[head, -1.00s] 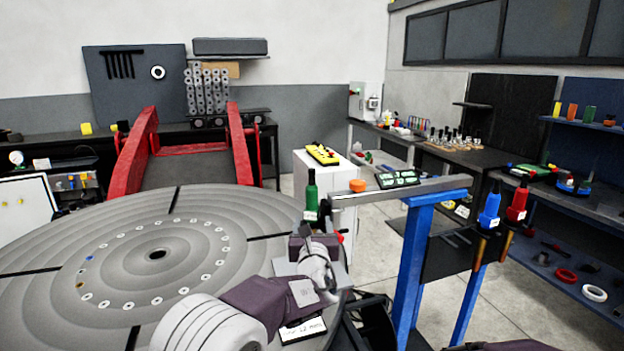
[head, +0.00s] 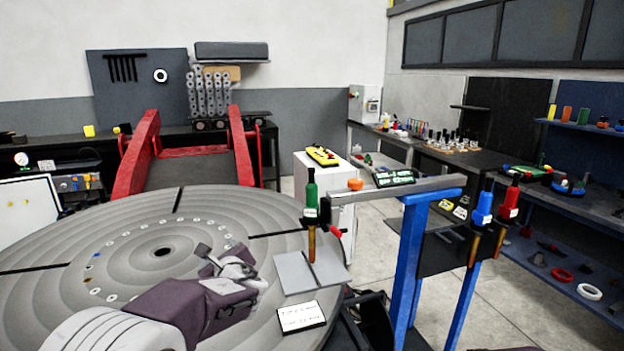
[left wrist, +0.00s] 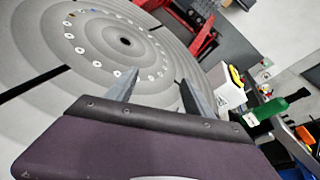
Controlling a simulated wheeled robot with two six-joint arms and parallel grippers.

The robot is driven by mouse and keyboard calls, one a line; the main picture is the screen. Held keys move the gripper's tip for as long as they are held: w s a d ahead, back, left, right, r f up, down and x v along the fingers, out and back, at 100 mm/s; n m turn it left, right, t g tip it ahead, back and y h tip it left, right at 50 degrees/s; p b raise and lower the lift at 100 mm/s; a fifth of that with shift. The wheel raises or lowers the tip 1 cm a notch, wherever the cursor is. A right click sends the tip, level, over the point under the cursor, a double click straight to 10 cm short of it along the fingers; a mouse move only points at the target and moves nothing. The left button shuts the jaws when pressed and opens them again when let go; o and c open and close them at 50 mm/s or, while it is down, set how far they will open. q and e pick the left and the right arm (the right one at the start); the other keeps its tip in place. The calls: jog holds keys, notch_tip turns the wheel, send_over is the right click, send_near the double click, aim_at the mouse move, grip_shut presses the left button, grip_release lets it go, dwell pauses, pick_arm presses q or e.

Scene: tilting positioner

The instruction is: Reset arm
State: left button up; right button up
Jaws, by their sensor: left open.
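My left gripper (head: 218,254) is above the large round grey positioner table (head: 120,235), right of its centre hole. It is empty. In the left wrist view its two grey fingers (left wrist: 160,80) stand apart over the table's outer rings, with nothing between them. The green-handled tool (head: 311,200) hangs upright at the left end of the grey rail, apart from the gripper. It also shows at the right of the left wrist view (left wrist: 278,108). My right gripper is not in view.
A grey plate (head: 296,272) and a white card with writing (head: 301,317) lie right of the gripper. A blue stand (head: 411,255) carries the rail, with blue (head: 483,208) and red (head: 510,202) tools beyond it. Red arms (head: 136,155) flank the table's back.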

pick_arm(q)
jog(key=s+a+f+n+g, duration=0.6)
jog(key=s+f+n, duration=0.2)
jog(key=s+f, duration=0.25)
jog(key=s+d+f+n+g+h, duration=0.1)
jog(key=s+f+n, duration=0.2)
jog(key=s, duration=0.2)
jog(key=s+d+f+n+g+h, duration=0.2)
jog(key=s+f+n, duration=0.1)
jog(key=s, duration=0.3)
jog(key=s+d+f+n+g+h, duration=0.1)
jog(key=s+d+f+n+g, duration=0.1)
jog(key=s+f+n, duration=0.2)
jog(key=shift+s+d+f+n+h, duration=0.15)
jog(key=shift+s+n+h, duration=0.35)
jog(key=shift+s, duration=0.5)
jog(key=s+d+n, duration=0.1)
jog(key=d+n, duration=0.1)
jog(key=s+d+f+n+h, duration=0.1)
jog(key=n, duration=0.1)
jog(key=s+d+f+n+h, duration=0.1)
jog(key=d+n, duration=0.1)
jog(key=shift+d+f+n+g, duration=0.1)
jog(key=shift+d+n+g, duration=0.2)
jog(key=shift+d+g, duration=0.1)
jog(key=shift+w+n, duration=0.1)
jog(key=shift+n, duration=0.2)
